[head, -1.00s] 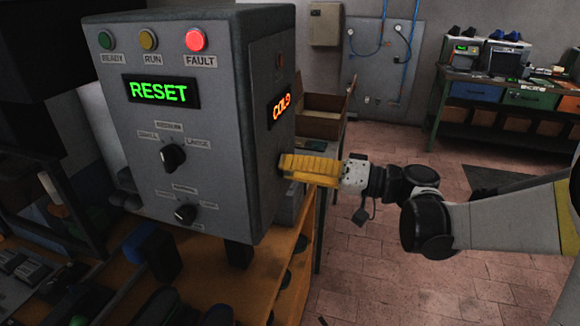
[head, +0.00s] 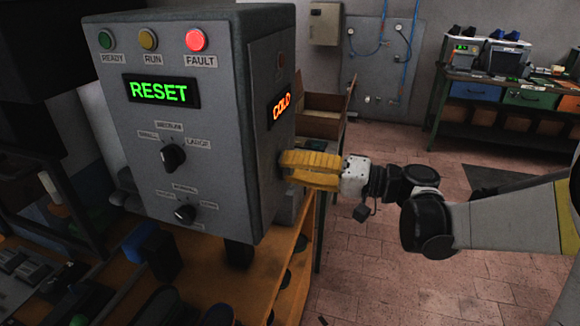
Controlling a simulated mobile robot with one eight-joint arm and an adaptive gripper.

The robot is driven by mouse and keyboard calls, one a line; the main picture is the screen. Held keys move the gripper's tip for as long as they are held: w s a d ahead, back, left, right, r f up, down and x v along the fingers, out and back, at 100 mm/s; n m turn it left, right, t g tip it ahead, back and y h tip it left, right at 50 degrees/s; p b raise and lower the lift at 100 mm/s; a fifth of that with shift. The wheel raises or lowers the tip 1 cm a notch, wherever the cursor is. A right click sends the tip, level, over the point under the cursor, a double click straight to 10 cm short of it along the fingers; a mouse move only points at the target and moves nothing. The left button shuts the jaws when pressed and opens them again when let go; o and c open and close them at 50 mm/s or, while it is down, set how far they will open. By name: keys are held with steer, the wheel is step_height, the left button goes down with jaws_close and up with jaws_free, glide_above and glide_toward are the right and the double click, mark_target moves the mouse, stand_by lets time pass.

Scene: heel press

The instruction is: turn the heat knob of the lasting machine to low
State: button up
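The lasting machine (head: 215,130) is a grey box on an orange-edged bench. The right side panel has an orange display reading COLD (head: 282,105). My gripper (head: 284,165), with yellow fingers, reaches in from the right, its tips at this panel below the display. No heat knob shows there; the fingers may hide it. Whether the tips touch or hold anything cannot be told. The front has a size knob (head: 173,157) marked SMALL, MEDIUM, LARGE and a lower black knob (head: 185,214) with labels too small to read surely.
The front shows a green RESET display (head: 161,92) and a lit red FAULT lamp (head: 196,40). An open cardboard box (head: 325,103) stands behind the machine. A workbench (head: 505,85) is at the back right. The tiled floor between is clear.

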steer(key=o, duration=0.4)
steer(key=shift+a, duration=0.1)
steer(key=v, duration=1.2)
